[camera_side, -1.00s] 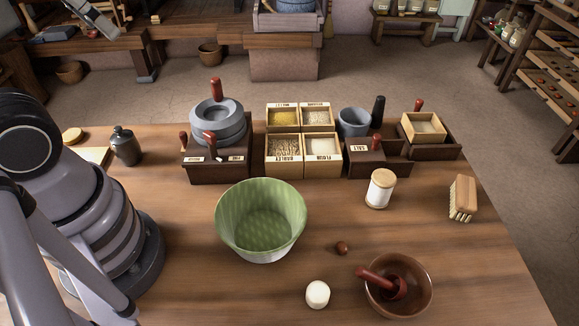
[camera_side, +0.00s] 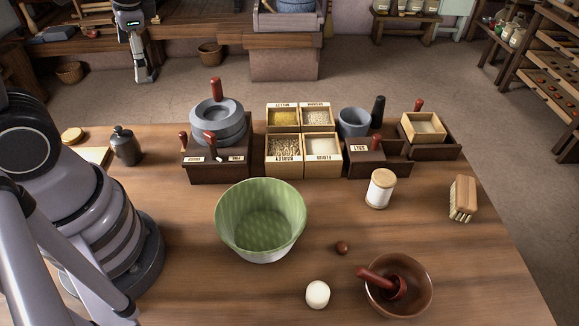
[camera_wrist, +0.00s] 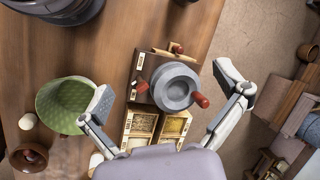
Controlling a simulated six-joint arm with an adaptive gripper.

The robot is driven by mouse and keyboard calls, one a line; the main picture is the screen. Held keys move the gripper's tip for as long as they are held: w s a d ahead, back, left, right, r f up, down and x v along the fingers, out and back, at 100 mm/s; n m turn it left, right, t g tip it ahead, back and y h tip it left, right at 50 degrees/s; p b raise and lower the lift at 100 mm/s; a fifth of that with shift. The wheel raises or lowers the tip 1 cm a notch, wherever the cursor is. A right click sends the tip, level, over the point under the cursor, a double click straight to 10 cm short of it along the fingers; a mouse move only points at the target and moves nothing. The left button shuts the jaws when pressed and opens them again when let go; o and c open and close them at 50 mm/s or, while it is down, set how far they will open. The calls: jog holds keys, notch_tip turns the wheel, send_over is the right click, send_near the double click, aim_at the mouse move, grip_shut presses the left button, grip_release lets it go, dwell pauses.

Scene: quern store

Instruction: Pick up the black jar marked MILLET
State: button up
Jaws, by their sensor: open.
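No black jar with a MILLET label shows in either view. In the side view the word MILLET is on a wooden grain box (camera_side: 283,119) of yellow grain, behind the BARLEY box (camera_side: 283,150). A dark grey stoppered jar (camera_side: 125,147) stands upright at the table's left; no marking on it is readable. A white jar with a wooden lid (camera_side: 380,189) stands at the right. My gripper (camera_side: 142,77) hangs beyond the table's back edge in the side view. In the wrist view my gripper (camera_wrist: 165,86) is open and empty, its fingers wide apart, with the quern between them in the picture.
A grey quern (camera_side: 217,122) with a red handle stands on a dark tray beside the grain boxes. A green bowl (camera_side: 261,215), a brown bowl with a pestle (camera_side: 412,301), a brush (camera_side: 463,197) and a white lump (camera_side: 318,294) stand in front.

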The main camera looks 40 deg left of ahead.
jog(key=w+a+f+m+g+y, duration=0.2)
jog(key=a+f+m+g+y, duration=0.25)
jog(key=f, duration=0.65)
jog(key=m+y, duration=0.5)
jog(key=m, duration=0.2)
send_near(123, 136)
jog(key=shift+t+h, duration=0.35)
jog(key=shift+t, duration=0.1)
jog(key=x, duration=0.5)
jog(key=shift+s, duration=0.2)
jog(key=shift+r+x, duration=0.15)
jog(key=shift+x, duration=1.15)
jog(key=shift+r+x, duration=0.15)
jog(key=shift+x, duration=1.2)
jog(key=shift+s+a, duration=0.1)
jog(key=c, duration=1.3)
